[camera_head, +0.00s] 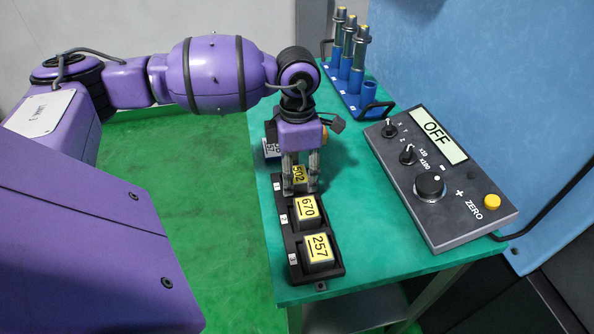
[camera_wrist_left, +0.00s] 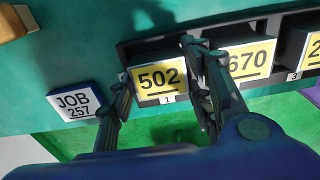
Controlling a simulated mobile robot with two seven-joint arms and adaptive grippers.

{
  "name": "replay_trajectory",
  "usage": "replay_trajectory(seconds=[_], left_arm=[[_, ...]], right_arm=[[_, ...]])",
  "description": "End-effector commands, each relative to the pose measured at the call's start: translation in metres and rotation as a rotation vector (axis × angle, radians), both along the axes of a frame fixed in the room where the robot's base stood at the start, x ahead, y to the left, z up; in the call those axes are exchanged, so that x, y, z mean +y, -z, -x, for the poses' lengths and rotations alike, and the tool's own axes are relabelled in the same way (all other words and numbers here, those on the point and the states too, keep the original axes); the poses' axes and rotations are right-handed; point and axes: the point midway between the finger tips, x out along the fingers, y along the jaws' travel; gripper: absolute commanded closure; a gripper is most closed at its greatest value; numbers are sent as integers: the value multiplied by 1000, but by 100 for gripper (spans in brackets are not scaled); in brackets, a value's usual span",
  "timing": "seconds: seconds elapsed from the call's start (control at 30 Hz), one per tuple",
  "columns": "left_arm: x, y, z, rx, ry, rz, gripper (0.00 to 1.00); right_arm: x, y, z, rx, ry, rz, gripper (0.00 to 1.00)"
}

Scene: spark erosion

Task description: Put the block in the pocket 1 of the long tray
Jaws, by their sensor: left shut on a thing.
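The long tray (camera_head: 333,272) is black and runs along the left edge of the green table, with labels 1, 2 and 3 on its side. The block 502 (camera_head: 299,173) is yellow-faced and is at pocket 1; it also shows in the left wrist view (camera_wrist_left: 158,78), above label 1. My left gripper (camera_head: 300,188) points down over pocket 1, shut on block 502 with a finger on either side. Whether the block rests on the pocket floor is hidden. Block 670 (camera_head: 307,208) sits in pocket 2 and block 257 (camera_head: 317,247) in pocket 3. My right gripper is not in view.
A control box with an OFF display (camera_head: 440,190) stands to the right. A blue rack (camera_head: 343,93) with several upright cylinders stands at the back. Green table between tray and box is clear.

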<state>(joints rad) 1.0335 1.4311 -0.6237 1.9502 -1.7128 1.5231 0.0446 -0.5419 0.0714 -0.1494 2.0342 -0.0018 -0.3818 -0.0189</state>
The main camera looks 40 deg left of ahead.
Motion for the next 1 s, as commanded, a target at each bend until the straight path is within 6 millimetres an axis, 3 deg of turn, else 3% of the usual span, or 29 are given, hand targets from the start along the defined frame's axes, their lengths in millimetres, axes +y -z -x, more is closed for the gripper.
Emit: replay_trajectory(seconds=[0.27, 0.3, 0.43, 0.77, 1.0], left_arm=[[0, 3, 0, -1, 0, -1, 90], [0, 4, 0, 0, 0, 0, 51], [0, 3, 0, -1, 0, -1, 35], [0, 0, 0, -1, 0, 0, 35], [0, -31, -1, -6, 0, 0, 35]], right_arm=[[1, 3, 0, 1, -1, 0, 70], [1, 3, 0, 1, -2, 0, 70], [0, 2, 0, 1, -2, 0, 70], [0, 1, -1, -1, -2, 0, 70], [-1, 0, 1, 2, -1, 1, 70]])
